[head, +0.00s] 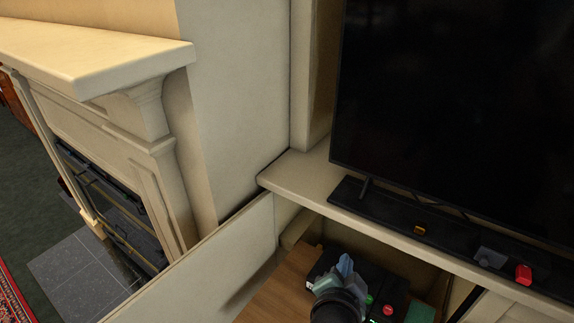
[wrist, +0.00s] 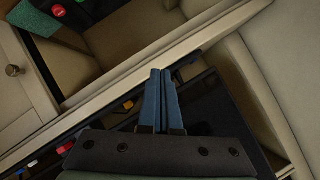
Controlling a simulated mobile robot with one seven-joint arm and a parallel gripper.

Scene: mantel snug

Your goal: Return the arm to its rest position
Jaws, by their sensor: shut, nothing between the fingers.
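My gripper (wrist: 160,75) shows in the wrist view with its two blue fingers pressed together and nothing between them. In the head view the gripper (head: 345,263) is at the bottom, right of centre, in front of the open cabinet recess below the TV shelf. Part of my dark arm shows just beneath it and hides some of what lies behind.
A cream shelf (head: 290,178) carries a large dark TV (head: 455,105) and small yellow, grey and red items. Below, a black device (head: 388,290) with red and green buttons sits on a wooden surface (head: 275,296). A cream panel (head: 205,265) and fireplace mantel (head: 100,55) stand left.

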